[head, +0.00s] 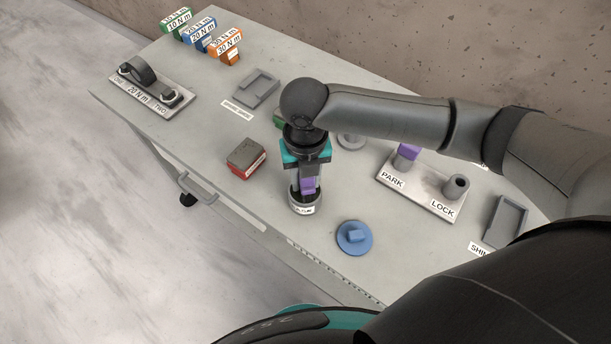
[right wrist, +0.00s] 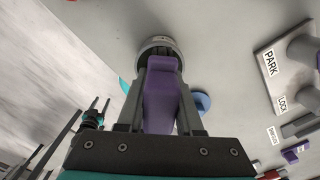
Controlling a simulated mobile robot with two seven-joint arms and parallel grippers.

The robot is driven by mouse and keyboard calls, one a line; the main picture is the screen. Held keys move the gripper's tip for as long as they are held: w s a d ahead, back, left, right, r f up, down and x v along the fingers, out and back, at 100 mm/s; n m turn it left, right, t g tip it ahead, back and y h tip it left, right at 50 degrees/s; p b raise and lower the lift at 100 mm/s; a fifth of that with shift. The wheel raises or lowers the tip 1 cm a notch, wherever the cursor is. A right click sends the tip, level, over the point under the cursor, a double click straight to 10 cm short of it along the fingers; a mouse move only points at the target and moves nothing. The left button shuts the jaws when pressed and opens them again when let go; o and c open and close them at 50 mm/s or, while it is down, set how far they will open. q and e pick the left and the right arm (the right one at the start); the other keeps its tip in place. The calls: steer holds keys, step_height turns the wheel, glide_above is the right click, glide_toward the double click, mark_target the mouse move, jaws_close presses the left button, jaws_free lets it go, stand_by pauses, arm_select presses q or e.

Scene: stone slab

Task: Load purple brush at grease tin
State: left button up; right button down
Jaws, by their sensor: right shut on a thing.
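My right gripper (head: 306,184) points down at the middle of the slab, shut on the purple brush (head: 308,186). The brush also shows between the fingers in the right wrist view (right wrist: 162,95). Its lower end is at the mouth of the grease tin (head: 302,208), a round tin with a white label. The tin's rim shows beyond the brush in the right wrist view (right wrist: 158,44). The brush tip is hidden, so I cannot tell how deep it reaches. My left gripper is not in view in the head view.
A blue round lid (head: 354,238) lies right of the tin, and a red and grey block (head: 246,158) lies left. A PARK/LOCK plate (head: 420,190) with a purple piece (head: 407,153) stands right. Torque boxes (head: 200,36) and a bolted plate (head: 150,90) are farther back.

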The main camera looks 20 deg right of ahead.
steer(key=shift+f, duration=0.55)
stand_by(0.4)
steer(key=shift+s+f, duration=0.1)
steer(key=shift+f, duration=0.05)
stand_by(1.8)
step_height(320, 180, up, 7)
steer(key=p, duration=0.8)
stand_by(1.0)
